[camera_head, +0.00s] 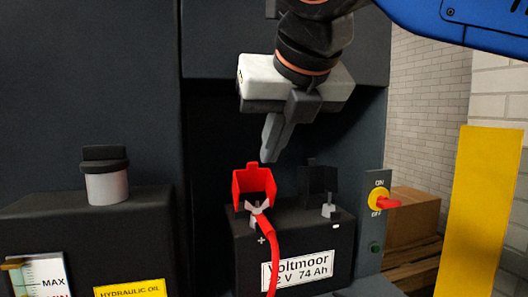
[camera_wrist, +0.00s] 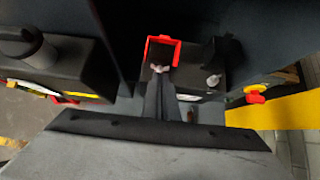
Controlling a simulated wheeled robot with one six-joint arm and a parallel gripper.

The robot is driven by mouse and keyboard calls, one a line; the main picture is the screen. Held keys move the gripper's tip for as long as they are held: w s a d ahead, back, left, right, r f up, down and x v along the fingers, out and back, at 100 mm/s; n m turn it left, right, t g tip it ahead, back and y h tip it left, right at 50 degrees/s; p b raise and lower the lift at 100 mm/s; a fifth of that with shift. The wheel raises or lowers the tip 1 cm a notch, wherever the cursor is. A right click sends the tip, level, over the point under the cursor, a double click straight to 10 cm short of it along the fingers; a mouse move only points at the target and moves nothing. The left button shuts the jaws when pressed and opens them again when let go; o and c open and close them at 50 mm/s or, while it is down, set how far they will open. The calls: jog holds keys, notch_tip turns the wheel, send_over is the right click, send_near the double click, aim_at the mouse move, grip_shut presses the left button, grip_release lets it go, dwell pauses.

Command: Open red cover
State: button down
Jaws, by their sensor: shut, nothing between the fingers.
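The red cover (camera_head: 252,182) stands raised on top of the black battery (camera_head: 315,241), at its left terminal. The metal clamp (camera_head: 259,206) of the red cable (camera_head: 271,252) shows uncovered in front of it. My gripper (camera_head: 267,157) is shut and empty, pointing down just above and slightly right of the red cover, apart from it in the head view. In the wrist view the red cover (camera_wrist: 163,40) shows as a red frame just beyond my fingertips (camera_wrist: 159,78). Whether they touch cannot be told there.
A black cover (camera_head: 318,180) stands by the right terminal (camera_head: 329,211). The battery sits in a recess with dark walls. A red switch handle (camera_head: 386,203) is to the right, a capped hydraulic oil tank (camera_head: 104,176) to the left.

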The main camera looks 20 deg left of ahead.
jog(key=x, duration=0.9)
jog(key=shift+f, duration=0.15)
jog(key=shift+w+a+r, duration=0.45)
jog(key=shift+w+r, duration=0.2)
jog(key=shift+w, duration=0.2)
jog(key=shift+w+a+r, duration=0.45)
jog(key=shift+w+r, duration=0.05)
jog(key=shift+w, duration=0.15)
